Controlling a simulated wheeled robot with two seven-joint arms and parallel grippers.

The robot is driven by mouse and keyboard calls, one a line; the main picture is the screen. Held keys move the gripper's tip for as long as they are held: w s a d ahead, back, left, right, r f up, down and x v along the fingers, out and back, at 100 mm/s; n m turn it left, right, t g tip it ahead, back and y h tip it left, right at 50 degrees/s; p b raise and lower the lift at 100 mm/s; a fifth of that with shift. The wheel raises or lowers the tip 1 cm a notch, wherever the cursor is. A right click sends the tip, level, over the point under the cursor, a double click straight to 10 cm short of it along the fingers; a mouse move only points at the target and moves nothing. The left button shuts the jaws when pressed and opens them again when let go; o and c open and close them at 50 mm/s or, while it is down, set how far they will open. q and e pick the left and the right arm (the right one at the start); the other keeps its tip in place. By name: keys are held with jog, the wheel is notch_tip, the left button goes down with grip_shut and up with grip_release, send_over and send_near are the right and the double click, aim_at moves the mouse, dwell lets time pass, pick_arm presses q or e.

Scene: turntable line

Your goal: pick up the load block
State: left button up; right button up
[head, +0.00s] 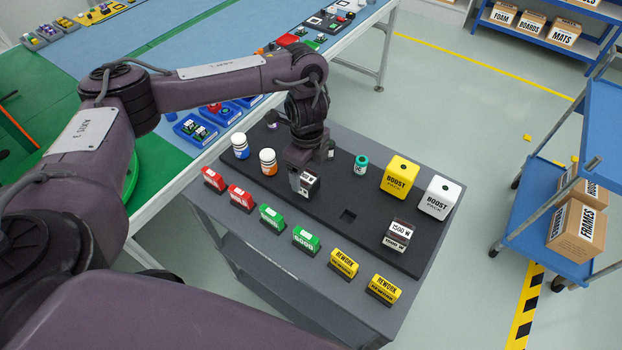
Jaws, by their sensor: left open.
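Two dark blocks with white labels look like load blocks. One block (309,186) stands on the black board, directly below and partly behind my left gripper (299,178). The other block (398,236), labelled "1500 W", stands at the right of the board, apart from the gripper. My left gripper is open and points down at the nearer block. The fingers hide part of that block, and I cannot tell whether they touch it. My right gripper is not in view.
The black board (375,253) lies on a grey cart. Yellow (398,177) and white (439,197) boost packs stand right, a teal-topped jar (360,165) behind. Red, green (306,239) and yellow signs (383,289) line the front.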

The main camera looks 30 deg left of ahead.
aim_at(306, 183)
pick_arm(q)
jog(key=f, duration=0.3)
jog(key=shift+s+a+b, duration=0.1)
jog(key=shift+s+b, duration=0.1)
jog(key=shift+b, duration=0.1)
jog(key=f, duration=0.2)
jog(key=f+b, duration=0.1)
jog(key=shift+w+a+f, duration=0.15)
jog(key=shift+w+f, duration=0.25)
jog(key=shift+f, duration=0.05)
jog(key=c, duration=1.4)
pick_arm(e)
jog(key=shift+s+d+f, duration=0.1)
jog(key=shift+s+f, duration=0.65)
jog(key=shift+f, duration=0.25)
